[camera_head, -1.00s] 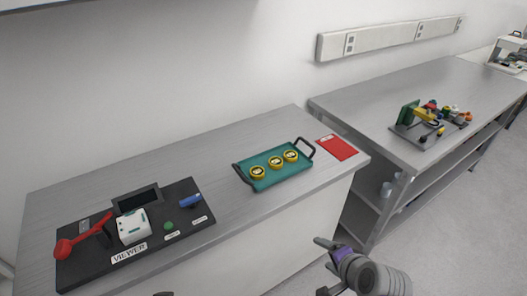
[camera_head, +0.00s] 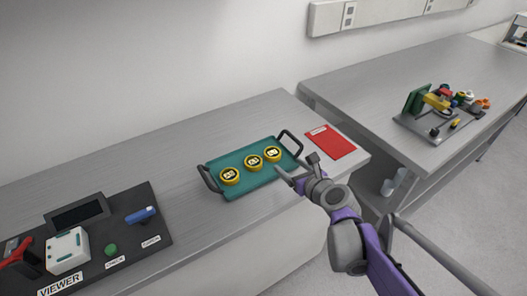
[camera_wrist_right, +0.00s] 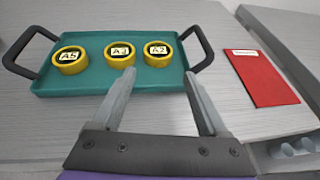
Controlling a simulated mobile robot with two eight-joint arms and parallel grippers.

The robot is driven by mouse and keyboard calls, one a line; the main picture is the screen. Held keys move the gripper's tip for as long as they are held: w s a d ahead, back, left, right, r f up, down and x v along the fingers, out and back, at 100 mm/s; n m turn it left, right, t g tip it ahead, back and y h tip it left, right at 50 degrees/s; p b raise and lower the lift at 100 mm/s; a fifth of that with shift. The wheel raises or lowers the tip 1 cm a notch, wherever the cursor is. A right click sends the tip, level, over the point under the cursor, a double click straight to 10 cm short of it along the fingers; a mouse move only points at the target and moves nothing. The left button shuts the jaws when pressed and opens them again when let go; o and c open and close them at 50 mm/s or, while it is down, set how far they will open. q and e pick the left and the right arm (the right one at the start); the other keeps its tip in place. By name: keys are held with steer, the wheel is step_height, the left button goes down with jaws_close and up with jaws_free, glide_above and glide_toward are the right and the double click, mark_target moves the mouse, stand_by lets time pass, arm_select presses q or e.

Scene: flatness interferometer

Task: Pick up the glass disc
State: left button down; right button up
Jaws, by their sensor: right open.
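Three round yellow-rimmed pieces lie in a row on a teal tray (camera_head: 262,178); their labels read A5 (camera_wrist_right: 69,60), A3 (camera_wrist_right: 119,54) and A2 (camera_wrist_right: 159,53) in the right wrist view. Each shows a dark face with a pale label; I cannot tell which is the glass disc. My right gripper (camera_head: 297,166) is open and empty at the tray's near right edge. In the right wrist view its fingers (camera_wrist_right: 160,78) point toward the tray, with the left fingertip overlapping the near side of A3. My left gripper is not in view.
The tray has dark upright handles at both ends. A red folder (camera_head: 330,142) lies right of it. A black viewer board (camera_head: 120,225) with a white box (camera_head: 67,250) is at left. Another bench holds a grey board (camera_head: 425,130) with small colourful parts.

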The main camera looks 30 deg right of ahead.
mark_target(275, 155)
steer(key=b+x, duration=0.1)
steer(key=x, duration=0.9)
steer(key=shift+w+a, duration=0.15)
steer(key=shift+a, duration=0.05)
steer(key=c, duration=1.1)
